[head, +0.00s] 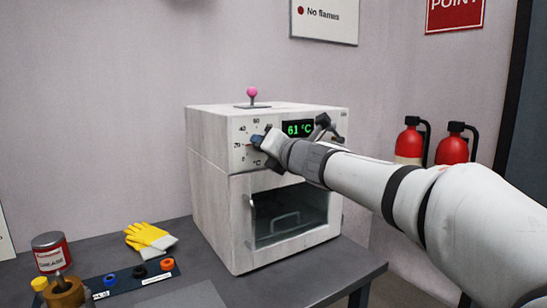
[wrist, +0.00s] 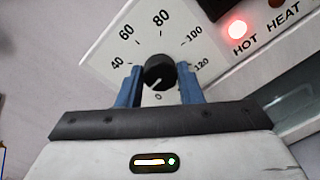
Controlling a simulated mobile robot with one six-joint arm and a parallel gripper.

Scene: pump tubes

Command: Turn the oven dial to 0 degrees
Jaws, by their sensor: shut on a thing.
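The white oven (head: 214,190) stands on the dark bench. Its green display (head: 298,128) reads 61 °C. My gripper (head: 258,141) is at the left of the control panel and hides the dial in the head view. In the wrist view, the round black dial (wrist: 159,72) sits between the two blue fingers, which are shut on its sides. Its white mark points down and slightly left, near the 0 of the printed scale. A red light (wrist: 236,28) glows beside the word HOT.
A pink-knobbed lever (head: 252,94) stands on the oven top. Yellow gloves (head: 150,238), a grease can (head: 50,252) and small coloured rings lie on the bench at left. Two red extinguishers (head: 410,143) hang on the wall at right, behind my arm.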

